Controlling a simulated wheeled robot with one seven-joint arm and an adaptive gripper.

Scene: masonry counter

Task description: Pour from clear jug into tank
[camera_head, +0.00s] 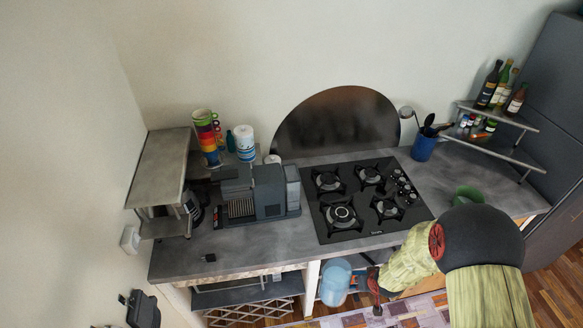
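The clear jug (335,282), bluish and see-through, is in front of the counter's front edge, its top overlapping that edge in the picture. It looks roughly upright; I cannot tell what is in it. My gripper (371,283) is at the jug's right side, where the handle is, and appears shut on it. The fingers are small and partly hidden. The coffee machine (255,192) stands on the counter left of the hob. A grey upright part at its right side (293,190) looks like the tank; its opening is not clear.
The black gas hob (345,232) lies right of the machine. Stacked colourful cups (208,135) and a paper roll (245,143) stand behind it. A blue utensil pot (423,148), green bowl (468,195) and bottle shelf (500,118) are at right. The counter's front left is mostly clear.

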